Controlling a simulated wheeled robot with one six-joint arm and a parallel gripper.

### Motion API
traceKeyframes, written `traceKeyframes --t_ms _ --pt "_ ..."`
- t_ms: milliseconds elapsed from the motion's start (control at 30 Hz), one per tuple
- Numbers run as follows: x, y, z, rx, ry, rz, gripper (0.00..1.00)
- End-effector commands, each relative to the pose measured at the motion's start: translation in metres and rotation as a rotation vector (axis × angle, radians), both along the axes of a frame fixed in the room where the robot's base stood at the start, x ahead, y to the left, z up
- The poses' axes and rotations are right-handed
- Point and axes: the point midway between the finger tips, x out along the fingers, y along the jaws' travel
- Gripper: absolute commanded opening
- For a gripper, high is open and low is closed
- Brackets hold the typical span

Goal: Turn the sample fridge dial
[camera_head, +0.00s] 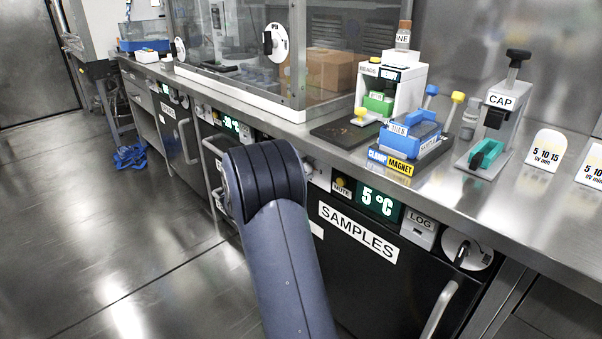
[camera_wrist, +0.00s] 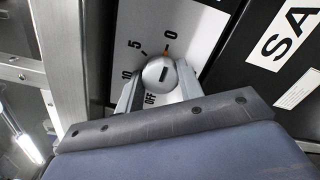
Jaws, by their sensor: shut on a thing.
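In the wrist view, a round pale knob (camera_wrist: 155,70) sits on a white dial plate (camera_wrist: 190,25) marked 0, 5, 10 and OFF. The SAMPLES label (camera_wrist: 288,35) lies to the right, partly cut off. In the head view, the sample fridge (camera_head: 345,275) shows a green 5 °C display (camera_head: 380,203); my arm hides the gripper there.
The steel counter (camera_head: 430,195) overhangs the front and carries a CAP press (camera_head: 497,120) and a blue clamp (camera_head: 410,133). Open floor (camera_head: 120,245) lies left.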

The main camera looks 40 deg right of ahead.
Motion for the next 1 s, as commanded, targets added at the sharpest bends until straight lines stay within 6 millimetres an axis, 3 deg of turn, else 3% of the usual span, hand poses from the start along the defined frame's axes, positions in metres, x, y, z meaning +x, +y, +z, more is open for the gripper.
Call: traceKeyframes --t_ms 167,200,467,767,1000 --pt "0.0 0.0 -0.001 0.002 0.0 0.0 0.13" --pt "0.0 0.0 -0.001 0.002 0.0 0.0 0.36" --pt "0.0 0.0 -0.001 0.001 0.0 -0.001 0.57" --pt "0.0 0.004 0.0 0.0 0.001 0.001 0.57" --pt "-0.002 0.043 0.002 0.002 0.002 0.005 0.57"
